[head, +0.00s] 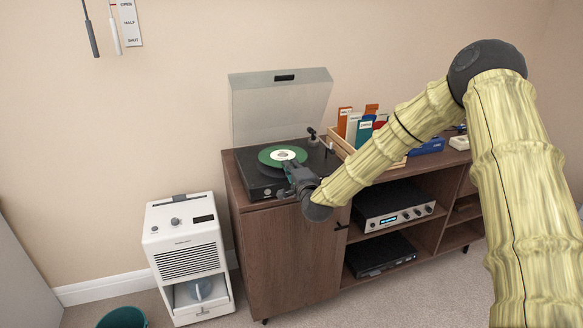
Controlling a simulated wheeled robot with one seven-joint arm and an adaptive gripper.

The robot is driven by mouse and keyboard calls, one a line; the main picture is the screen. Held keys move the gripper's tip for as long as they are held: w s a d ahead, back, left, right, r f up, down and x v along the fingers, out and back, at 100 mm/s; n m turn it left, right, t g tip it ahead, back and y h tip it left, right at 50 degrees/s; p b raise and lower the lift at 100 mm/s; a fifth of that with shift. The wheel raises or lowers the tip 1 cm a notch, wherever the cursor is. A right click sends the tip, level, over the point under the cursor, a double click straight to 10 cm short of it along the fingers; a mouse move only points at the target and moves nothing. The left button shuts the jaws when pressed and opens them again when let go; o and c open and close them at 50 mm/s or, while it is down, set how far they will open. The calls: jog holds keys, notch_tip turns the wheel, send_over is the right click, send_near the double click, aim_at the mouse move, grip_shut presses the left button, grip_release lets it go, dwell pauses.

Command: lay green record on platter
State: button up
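The green record (268,157) with a pale centre label is at the turntable, level or nearly so, over the platter area. I cannot tell whether it rests on the platter or is held just above it. The black turntable (262,185) sits on the left end of the wooden cabinet, with its clear lid (281,103) raised. My gripper (291,168) reaches in from the right and its tip meets the record's near right edge. Its fingers are too small and dark to tell whether they are shut on the record. The platter is hidden beneath the record.
The tonearm (313,136) stands right of the record. A wooden crate (340,143) of records with coloured dividers stands further right on the cabinet (279,245). A white dehumidifier-like appliance (186,262) and a green bin (122,318) stand on the floor at left.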

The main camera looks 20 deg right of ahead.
jog(key=o, duration=0.5)
jog(key=s, duration=1.2)
jog(key=shift+d, duration=0.15)
jog(key=shift+f, duration=0.1)
jog(key=s+a+f+n+g+y+p, duration=0.1)
jog(key=s+a+f+n+g+p, duration=0.3)
jog(key=s+f, duration=0.7)
jog(key=s+a+f+n+g+y+p, duration=0.1)
jog(key=s+a+f+n+g, duration=0.3)
jog(key=s+f, duration=0.6)
jog(key=s+d+f+n+g+p, duration=0.1)
jog(key=s+f+n+g, duration=0.2)
jog(key=s, duration=0.6)
jog(key=s+d+f+n+g+h+p, duration=0.1)
jog(key=s+f+n+g+p, duration=0.1)
jog(key=s, duration=0.7)
jog(key=s+d+f+n+g+h+p, duration=0.1)
jog(key=s+f+n+g, duration=0.3)
jog(key=s, duration=0.6)
jog(key=shift+s+d+f+g+p, duration=0.1)
jog(key=shift+f+g+p, duration=0.3)
jog(key=shift+f+g, duration=0.25)
